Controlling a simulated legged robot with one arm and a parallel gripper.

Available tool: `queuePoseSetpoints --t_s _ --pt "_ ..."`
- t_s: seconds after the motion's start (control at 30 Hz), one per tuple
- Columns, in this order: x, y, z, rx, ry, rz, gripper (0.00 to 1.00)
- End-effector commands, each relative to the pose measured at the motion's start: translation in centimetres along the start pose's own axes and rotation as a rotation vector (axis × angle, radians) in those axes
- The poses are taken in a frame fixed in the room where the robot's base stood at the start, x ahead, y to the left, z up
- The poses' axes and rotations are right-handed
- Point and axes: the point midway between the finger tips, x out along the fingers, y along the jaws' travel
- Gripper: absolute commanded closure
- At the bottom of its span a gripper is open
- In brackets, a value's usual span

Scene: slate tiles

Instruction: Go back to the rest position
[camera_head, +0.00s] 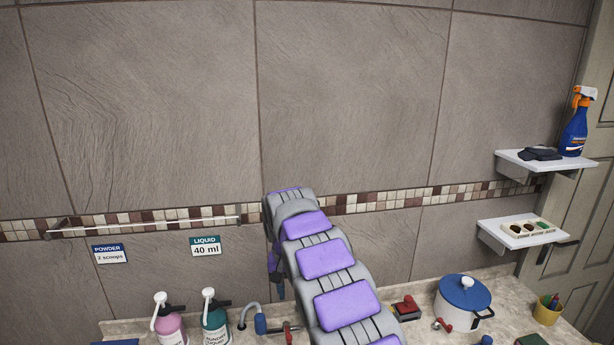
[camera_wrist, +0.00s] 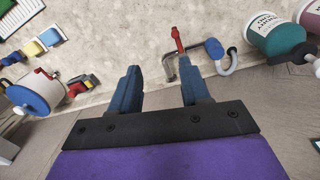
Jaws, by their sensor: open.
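My arm, purple and grey, rises through the middle of the head view in front of the tiled wall. Its end is raised above the counter (camera_head: 510,298). My gripper (camera_wrist: 160,82) shows in the wrist view with its two blue fingers wide apart. Nothing is between the fingers. In the head view the gripper is mostly hidden behind my arm. Beyond the fingertips, the wrist view shows the counter surface and a tap (camera_wrist: 178,40) with a red part.
A pink pump bottle (camera_head: 170,328) and a teal one (camera_head: 215,325) stand left of my arm. A white pot with a blue lid (camera_head: 463,300) and a yellow cup (camera_head: 547,310) stand right. Two shelves (camera_head: 512,160) (camera_head: 495,238) and a rail (camera_head: 150,227) jut from the wall.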

Motion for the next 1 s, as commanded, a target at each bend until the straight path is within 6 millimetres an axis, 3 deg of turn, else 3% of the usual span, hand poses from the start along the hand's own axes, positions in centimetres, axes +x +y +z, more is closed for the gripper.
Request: queuePoseSetpoints --t_s 0.2,0.57,1.0 --pt "-2.0 4.0 2.9 0.023 -0.008 0.016 0.54" --pt "-4.1 9.5 9.2 0.053 -0.036 0.025 0.54" --pt "-4.9 14.6 19.0 0.071 -0.074 0.011 0.54"
